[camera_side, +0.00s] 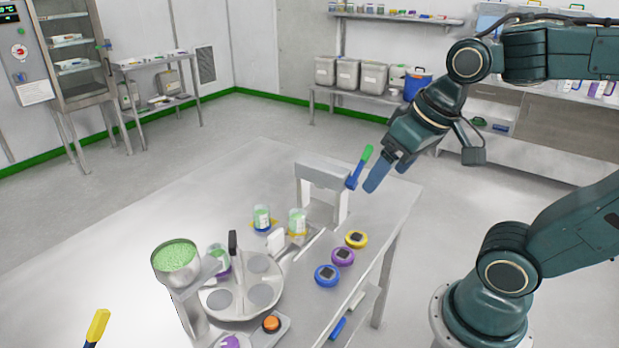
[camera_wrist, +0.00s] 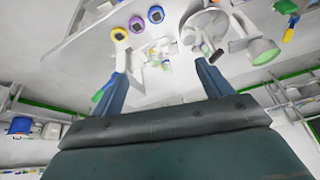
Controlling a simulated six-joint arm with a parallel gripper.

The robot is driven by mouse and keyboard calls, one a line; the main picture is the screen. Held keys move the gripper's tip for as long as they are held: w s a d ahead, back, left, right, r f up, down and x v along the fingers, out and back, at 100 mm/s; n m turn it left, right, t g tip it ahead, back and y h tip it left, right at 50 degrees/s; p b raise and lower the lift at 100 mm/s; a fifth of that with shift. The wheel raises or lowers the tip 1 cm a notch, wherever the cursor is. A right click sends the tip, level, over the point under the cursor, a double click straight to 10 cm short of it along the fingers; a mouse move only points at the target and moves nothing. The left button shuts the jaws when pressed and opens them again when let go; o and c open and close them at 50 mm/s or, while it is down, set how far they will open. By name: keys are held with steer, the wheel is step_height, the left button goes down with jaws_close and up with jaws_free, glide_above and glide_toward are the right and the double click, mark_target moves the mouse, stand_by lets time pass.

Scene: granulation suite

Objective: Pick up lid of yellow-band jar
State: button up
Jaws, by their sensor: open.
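The yellow lid (camera_side: 356,239), a ring with a dark square knob, lies on the table near its right edge; the wrist view also shows it (camera_wrist: 119,34). The purple lid (camera_side: 343,256) and the blue lid (camera_side: 327,275) lie in a row with it. The jar standing over yellow (camera_side: 297,222) holds green material and has no lid on it; its band is too small to be sure of. My gripper (camera_side: 386,178) is open and empty, well above the table, up and right of the yellow lid. Its two fingers (camera_wrist: 162,80) are wide apart in the wrist view.
A grey gate-like frame (camera_side: 322,175) stands behind the jars. A green-topped tool (camera_side: 366,154) appears close to my fingers. Another jar (camera_side: 262,217), a round turntable (camera_side: 258,263) and a hopper of green granules (camera_side: 174,256) stand left. The table's far left is clear.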

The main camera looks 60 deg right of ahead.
steer(key=w+d+f+m+g, duration=0.5)
steer(key=w+d+f+m, duration=0.7)
steer(key=d+f+m, duration=0.3)
steer(key=shift+w+d+f+m, duration=0.15)
steer(key=shift+d+f+m, duration=0.15)
steer(key=shift+f, duration=0.45)
steer(key=shift+f, duration=0.1)
glide_above(357, 236)
steer(key=shift+w+a+f, duration=0.1)
steer(key=shift+w+f, duration=0.1)
steer(key=shift+f, duration=1.9)
steer(key=shift+w+f, duration=0.15)
steer(key=shift+f, duration=1.95)
steer(key=shift+s+f, duration=0.15)
steer(key=shift+f, duration=1.15)
steer(key=shift+s+f, duration=0.15)
steer(key=shift+f, duration=1.15)
